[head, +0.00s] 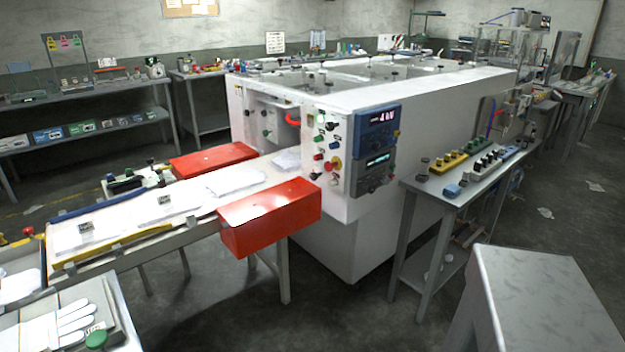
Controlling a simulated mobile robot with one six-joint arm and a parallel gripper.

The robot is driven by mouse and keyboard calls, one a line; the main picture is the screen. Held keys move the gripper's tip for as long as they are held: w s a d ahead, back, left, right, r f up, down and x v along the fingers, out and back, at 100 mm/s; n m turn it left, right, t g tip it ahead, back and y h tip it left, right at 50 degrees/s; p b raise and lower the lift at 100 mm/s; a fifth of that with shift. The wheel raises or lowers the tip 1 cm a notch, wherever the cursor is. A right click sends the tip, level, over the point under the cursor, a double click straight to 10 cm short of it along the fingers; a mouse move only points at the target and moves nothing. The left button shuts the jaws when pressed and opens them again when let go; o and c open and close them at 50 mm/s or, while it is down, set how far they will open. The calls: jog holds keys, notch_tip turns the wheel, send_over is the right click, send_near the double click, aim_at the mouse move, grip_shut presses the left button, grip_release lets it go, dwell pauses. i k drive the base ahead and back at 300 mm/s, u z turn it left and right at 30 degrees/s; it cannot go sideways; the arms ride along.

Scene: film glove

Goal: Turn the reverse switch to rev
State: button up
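The large white machine (430,115) stands in the middle of the head view. Its front end carries a control panel (333,185) with small green, red, yellow and black buttons and knobs. A black knob (332,126) sits near the top of this panel, and a red knob on a yellow base (337,162) sits lower. The labels are too small to read, so I cannot tell which knob is the reverse switch or where it points. Blue and dark display units (376,130) are mounted right of the knobs. My gripper is not in view.
A conveyor (150,205) with white gloves runs out from the machine between two red covers (270,212) (213,160). A grey side table (450,190) with small parts stands at right. A grey-topped block (540,285) fills the lower right. Dark floor (330,315) is open in front.

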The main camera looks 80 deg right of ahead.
aim_at(314, 176)
jog(key=u, duration=0.05)
jog(key=k, duration=1.15)
jog(key=z, duration=0.55)
jog(key=i, duration=0.5)
